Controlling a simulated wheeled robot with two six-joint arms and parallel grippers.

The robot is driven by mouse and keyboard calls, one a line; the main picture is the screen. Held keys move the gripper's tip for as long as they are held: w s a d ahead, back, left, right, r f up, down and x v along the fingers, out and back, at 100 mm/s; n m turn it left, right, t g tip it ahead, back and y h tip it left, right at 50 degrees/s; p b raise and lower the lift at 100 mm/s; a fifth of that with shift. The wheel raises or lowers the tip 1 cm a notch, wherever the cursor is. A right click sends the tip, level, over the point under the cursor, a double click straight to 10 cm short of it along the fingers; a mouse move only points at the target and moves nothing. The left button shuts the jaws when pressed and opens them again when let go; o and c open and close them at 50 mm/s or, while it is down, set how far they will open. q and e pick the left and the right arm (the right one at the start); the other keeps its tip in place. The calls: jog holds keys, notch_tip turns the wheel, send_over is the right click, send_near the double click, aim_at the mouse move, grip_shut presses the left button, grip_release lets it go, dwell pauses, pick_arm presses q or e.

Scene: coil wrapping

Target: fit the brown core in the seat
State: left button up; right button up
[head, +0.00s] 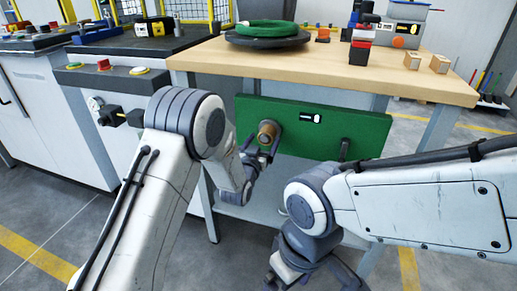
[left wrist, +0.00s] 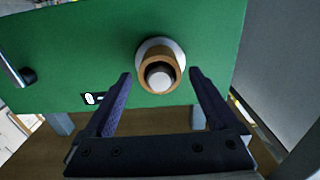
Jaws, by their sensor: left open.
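The brown core (head: 267,131) is a short tube on the front of the green panel (head: 240,112). In the left wrist view the core (left wrist: 146,70) stands around a pale-tipped peg (left wrist: 161,82), against a white round seat (left wrist: 158,45). Whether it is fully home against the seat is hard to tell. My left gripper (head: 257,157) is open just in front of the core and a little below it. In the left wrist view its fingers stand apart on either side of the core, with gaps showing. My right gripper (head: 308,277) is low at the bottom edge, its jaws unclear.
A black handle (head: 344,149) sticks out of the panel's right part, near my right arm. The wooden table (head: 200,56) above bears a green coil (head: 267,28) on a black disc, stacked blocks (head: 360,53) and small wooden blocks (head: 440,63). A grey cabinet stands left.

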pick_arm(q)
jog(key=p+v, duration=0.1)
jog(key=v, duration=0.7)
jog(key=shift+s+p, duration=0.25)
jog(key=shift+p, duration=0.1)
jog(key=shift+r, duration=0.1)
jog(key=shift+b+x, duration=1.2)
jog(key=shift+x, duration=3.4)
jog(key=shift+w, duration=0.2)
